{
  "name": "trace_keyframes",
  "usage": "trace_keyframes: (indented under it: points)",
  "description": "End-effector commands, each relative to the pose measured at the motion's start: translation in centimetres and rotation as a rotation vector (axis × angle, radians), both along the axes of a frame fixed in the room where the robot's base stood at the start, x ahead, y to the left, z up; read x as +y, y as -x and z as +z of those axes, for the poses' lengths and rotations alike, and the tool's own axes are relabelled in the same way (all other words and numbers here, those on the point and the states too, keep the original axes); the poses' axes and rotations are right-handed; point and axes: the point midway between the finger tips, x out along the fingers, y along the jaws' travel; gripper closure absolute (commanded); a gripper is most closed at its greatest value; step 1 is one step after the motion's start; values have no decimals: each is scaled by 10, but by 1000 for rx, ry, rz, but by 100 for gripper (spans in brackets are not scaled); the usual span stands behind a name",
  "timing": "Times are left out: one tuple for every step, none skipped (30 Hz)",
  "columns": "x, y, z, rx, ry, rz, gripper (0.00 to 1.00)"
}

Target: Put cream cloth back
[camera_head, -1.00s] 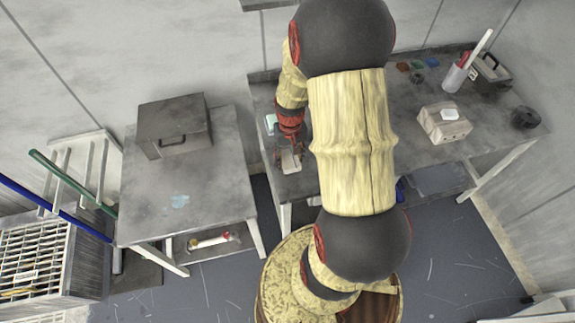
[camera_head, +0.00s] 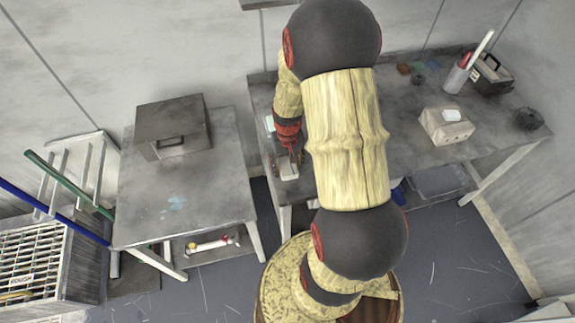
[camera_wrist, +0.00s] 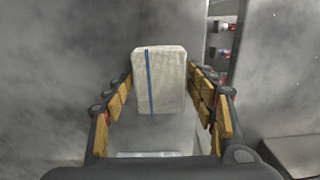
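The cream cloth (camera_wrist: 160,80) is a pale folded block with a blue stripe, seen in the wrist view between and just beyond my fingertips. In the head view the cream cloth (camera_head: 288,171) lies near the front left end of the long grey workbench (camera_head: 405,165), partly covered by my gripper (camera_head: 289,155). In the wrist view my gripper (camera_wrist: 161,72) has its fingers apart, one on each side of the cloth. The fingertips are very close to its edges. I see no clear grip, and contact is hard to tell.
A pale blue-green item (camera_head: 269,123) lies on the bench behind the cloth. A beige block (camera_head: 446,127), a cup with tools (camera_head: 457,78) and a dark toolbox (camera_head: 491,76) stand farther right. A grey lidded box (camera_head: 172,125) sits on the separate left table (camera_head: 190,205), across a gap.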

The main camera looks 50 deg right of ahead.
Motion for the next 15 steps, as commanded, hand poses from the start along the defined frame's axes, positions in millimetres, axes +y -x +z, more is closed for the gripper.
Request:
trace_keyframes:
  points:
    - [0,0,0,0,0,0,39]
    - [0,0,0,0,0,0,37]
    - [0,0,0,0,0,0,36]
    - [0,0,0,0,0,0,36]
    - [0,0,0,0,0,0,36]
    - [0,0,0,0,0,0,36]
    - [0,0,0,0,0,0,36]
    - [0,0,0,0,0,0,36]
    - [0,0,0,0,0,0,36]
    - [0,0,0,0,0,0,36]
    - [0,0,0,0,0,0,36]
    - [0,0,2,0,0,0,36]
    - [0,0,3,0,0,0,36]
    - [0,0,5,-1,1,0,36]
    - [0,0,9,-1,1,0,36]
